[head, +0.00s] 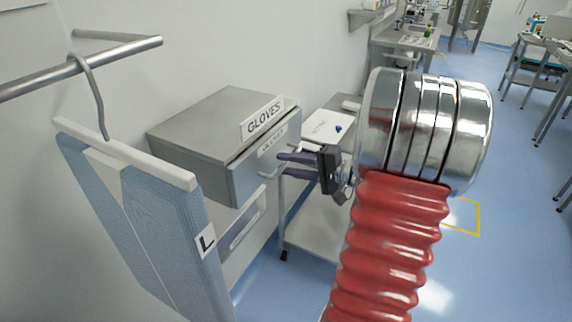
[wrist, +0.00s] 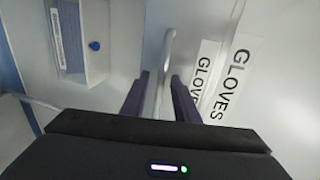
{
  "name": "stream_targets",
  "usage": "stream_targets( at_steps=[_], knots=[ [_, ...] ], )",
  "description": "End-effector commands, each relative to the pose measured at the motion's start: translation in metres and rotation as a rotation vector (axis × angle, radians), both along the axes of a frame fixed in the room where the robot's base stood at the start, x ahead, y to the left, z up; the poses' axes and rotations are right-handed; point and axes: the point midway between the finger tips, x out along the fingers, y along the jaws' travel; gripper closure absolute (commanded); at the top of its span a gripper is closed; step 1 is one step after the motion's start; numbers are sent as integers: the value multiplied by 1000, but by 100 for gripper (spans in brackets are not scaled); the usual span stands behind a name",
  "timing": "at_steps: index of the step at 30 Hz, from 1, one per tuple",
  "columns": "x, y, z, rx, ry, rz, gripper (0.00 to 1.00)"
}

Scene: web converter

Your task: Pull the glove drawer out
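The glove drawer is in the grey metal box (head: 205,120) on the wall, left of centre in the head view. Its front (head: 245,178) carries a GLOVES label, with a second GLOVES plate (head: 262,116) above it. The drawer's bar handle (wrist: 166,60) stands off the front. My gripper (head: 281,164) is at the drawer front, its two dark purple fingers reaching toward it. In the wrist view the fingers are apart, with the handle running between them and a gap showing. I cannot tell whether either finger touches it. The drawer looks shut or nearly so.
A blue garment (head: 150,215) marked L hangs from a metal rail (head: 95,68) at the left front. A labelled unit (head: 243,230) is below the glove box. A white trolley (head: 312,225) stands just behind my gripper. Open blue floor lies to the right.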

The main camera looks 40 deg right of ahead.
Motion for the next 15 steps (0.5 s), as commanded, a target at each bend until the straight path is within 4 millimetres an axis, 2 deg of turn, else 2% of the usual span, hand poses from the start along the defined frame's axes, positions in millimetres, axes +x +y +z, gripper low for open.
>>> stream_targets(
  at_steps=[4,13,15],
  knots=[
    [9,3,-2,0,0,1,72],
    [10,4,-2,0,0,1,72],
    [10,4,-2,0,0,1,77]
  ],
)
